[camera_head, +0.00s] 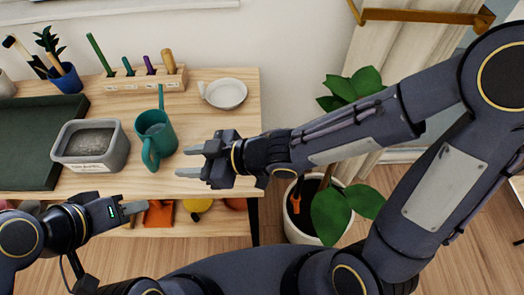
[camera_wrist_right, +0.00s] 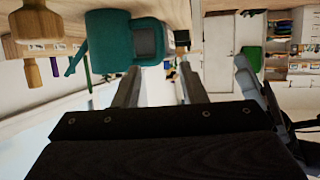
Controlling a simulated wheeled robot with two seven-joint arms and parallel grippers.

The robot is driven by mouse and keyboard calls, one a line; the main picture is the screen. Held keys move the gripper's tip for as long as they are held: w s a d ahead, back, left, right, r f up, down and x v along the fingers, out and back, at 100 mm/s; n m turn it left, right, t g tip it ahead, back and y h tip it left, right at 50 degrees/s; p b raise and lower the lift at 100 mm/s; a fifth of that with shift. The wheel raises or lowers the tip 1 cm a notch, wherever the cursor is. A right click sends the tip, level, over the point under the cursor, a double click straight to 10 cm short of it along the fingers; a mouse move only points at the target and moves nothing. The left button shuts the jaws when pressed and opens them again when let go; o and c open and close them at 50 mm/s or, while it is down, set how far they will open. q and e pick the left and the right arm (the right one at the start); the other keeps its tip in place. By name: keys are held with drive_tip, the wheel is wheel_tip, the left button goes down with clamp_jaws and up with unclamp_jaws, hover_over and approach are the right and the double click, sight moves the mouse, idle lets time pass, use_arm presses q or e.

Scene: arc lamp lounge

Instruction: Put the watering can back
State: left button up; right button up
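The teal watering can (camera_head: 160,132) stands upright on the wooden table, just right of a grey tub. Its handle faces the front and its spout points to the back. My right gripper (camera_head: 188,162) is open beside the can at its front right, with its fingers pointing left toward it. In the right wrist view the can (camera_wrist_right: 105,40) lies beyond the open fingers (camera_wrist_right: 160,80), with nothing held between them. My left gripper (camera_head: 145,208) is low, in front of the table's front edge; its finger gap is not clear.
A grey tub (camera_head: 85,165) of soil and a dark green mat (camera_head: 25,130) are on the left. A wooden rack (camera_head: 140,82) with tools stands at the back, near a white dish (camera_head: 228,93). A potted plant (camera_head: 305,225) stands on the floor at right.

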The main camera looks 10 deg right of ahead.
drive_tip(key=w+d+m+t+h, duration=0.1)
drive_tip(key=d, duration=0.1)
drive_tip(key=w+d+m+t+h, duration=0.1)
drive_tip(key=w+d, duration=0.1)
drive_tip(key=d, duration=0.1)
drive_tip(key=w+d+m+t+h, duration=0.1)
drive_tip(key=d, duration=0.2)
drive_tip(key=shift+w+d+r+h, duration=0.15)
drive_tip(key=shift+d+h, duration=0.05)
drive_tip(key=shift+h, duration=0.1)
drive_tip(key=s+d+m+h, duration=0.2)
drive_tip(key=d+m+h, duration=0.15)
drive_tip(key=d, duration=0.55)
drive_tip(key=s+d+m+h, duration=0.3)
drive_tip(key=d+m, duration=0.2)
drive_tip(key=d, duration=0.4)
drive_tip(key=s+d+r+m+g+y, duration=0.1)
drive_tip(key=s+m, duration=0.3)
drive_tip(key=s, duration=0.5)
drive_tip(key=shift+d+g, duration=0.4)
drive_tip(key=shift+d, duration=0.4)
drive_tip(key=shift+r+m, duration=0.1)
drive_tip(key=shift+m, duration=0.15)
wheel_tip(320, 180, up, 8)
drive_tip(key=p, duration=0.7)
drive_tip(key=shift+p, duration=0.4)
